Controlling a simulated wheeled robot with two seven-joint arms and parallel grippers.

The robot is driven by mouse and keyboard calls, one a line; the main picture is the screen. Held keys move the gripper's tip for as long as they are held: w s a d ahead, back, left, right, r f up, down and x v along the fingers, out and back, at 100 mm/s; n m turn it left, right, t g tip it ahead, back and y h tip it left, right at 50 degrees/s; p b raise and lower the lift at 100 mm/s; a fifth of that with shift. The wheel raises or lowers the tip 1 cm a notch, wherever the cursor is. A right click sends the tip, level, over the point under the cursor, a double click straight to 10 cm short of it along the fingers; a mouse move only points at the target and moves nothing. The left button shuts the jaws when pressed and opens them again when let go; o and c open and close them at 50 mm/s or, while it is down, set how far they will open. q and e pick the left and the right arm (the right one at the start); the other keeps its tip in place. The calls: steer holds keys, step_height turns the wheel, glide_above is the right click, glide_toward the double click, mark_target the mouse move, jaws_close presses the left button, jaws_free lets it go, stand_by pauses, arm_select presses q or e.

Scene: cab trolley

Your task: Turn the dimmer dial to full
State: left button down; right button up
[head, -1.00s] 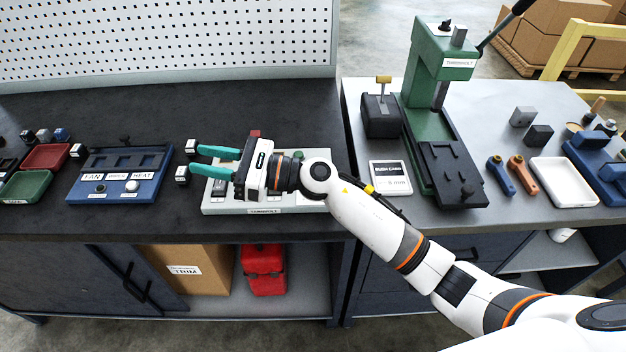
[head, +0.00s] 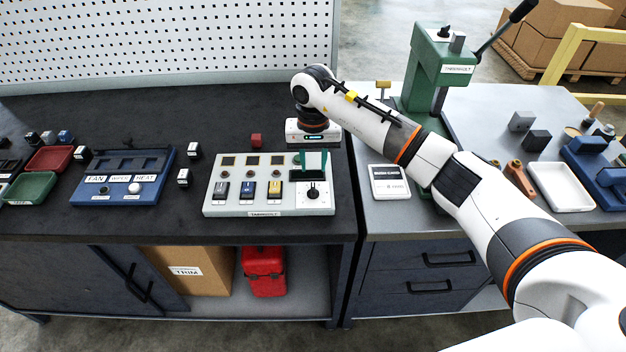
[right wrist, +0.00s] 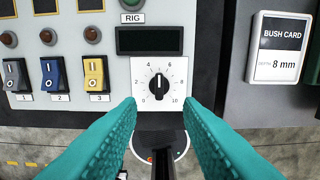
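The dimmer dial (head: 313,190) is a black knob on a white square plate at the right end of a pale control panel (head: 213,208). In the right wrist view, the dial (right wrist: 159,84) is ringed by numbers from 0 to 10. Its mark points up, between 4 and 6. My right gripper (head: 314,168) points down over this end of the panel. In the right wrist view its teal fingers (right wrist: 160,106) are open and empty, spread to either side below the dial, with nothing between them. My left gripper is not in view.
Three rocker switches, grey (head: 221,190), blue (head: 247,190) and yellow (head: 274,189), sit left of the dial. A dark display (right wrist: 149,40) is above it. A bush card (head: 389,181) lies right of the panel. A blue fan and heat unit (head: 122,180) stands left.

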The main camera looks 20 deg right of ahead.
mark_target(313, 188)
step_height(313, 188, down, 8)
steer(key=shift+p, duration=1.15)
steer(key=shift+c, duration=0.2)
jaws_close()
